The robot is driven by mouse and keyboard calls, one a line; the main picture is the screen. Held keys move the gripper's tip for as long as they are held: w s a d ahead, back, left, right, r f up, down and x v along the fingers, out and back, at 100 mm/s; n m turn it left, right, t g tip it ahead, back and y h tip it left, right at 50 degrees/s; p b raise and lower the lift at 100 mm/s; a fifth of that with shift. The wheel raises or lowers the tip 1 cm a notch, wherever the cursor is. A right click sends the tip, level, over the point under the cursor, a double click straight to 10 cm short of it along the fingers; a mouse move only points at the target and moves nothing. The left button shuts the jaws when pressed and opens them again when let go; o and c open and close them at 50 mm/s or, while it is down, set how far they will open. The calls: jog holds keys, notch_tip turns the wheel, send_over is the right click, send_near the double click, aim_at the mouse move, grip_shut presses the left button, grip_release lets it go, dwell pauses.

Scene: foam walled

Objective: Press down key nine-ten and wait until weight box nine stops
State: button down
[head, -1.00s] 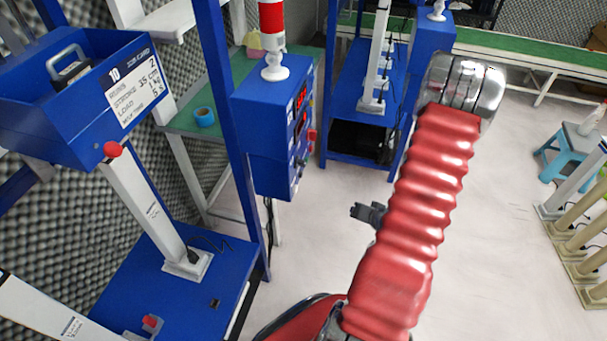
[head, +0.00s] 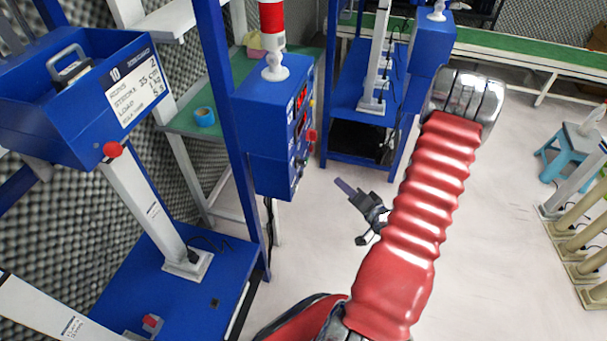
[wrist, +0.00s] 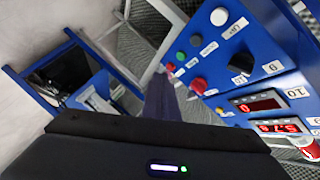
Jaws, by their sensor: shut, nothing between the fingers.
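The blue control box (head: 270,110) stands left of the middle in the head view. I cannot tell which control is key nine-ten. My gripper (head: 344,187) is shut and empty, to the right of the box and apart from it; its fingers also show in the wrist view (wrist: 160,97). A blue weight box (head: 50,105) carries a sign with 10. Weight box nine is not identifiable.
A red-and-white lamp (head: 273,30) stands on top of the control box. A blue upright post (head: 222,90) is left of it. A second blue rig (head: 365,90) stands behind. A light blue stool (head: 560,150) is at the far right. The floor between is open.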

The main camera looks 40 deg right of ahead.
aim_at(301, 174)
jog(key=w+a, duration=0.5)
jog(key=w, duration=0.2)
jog(key=shift+a, duration=0.2)
dwell(0.4)
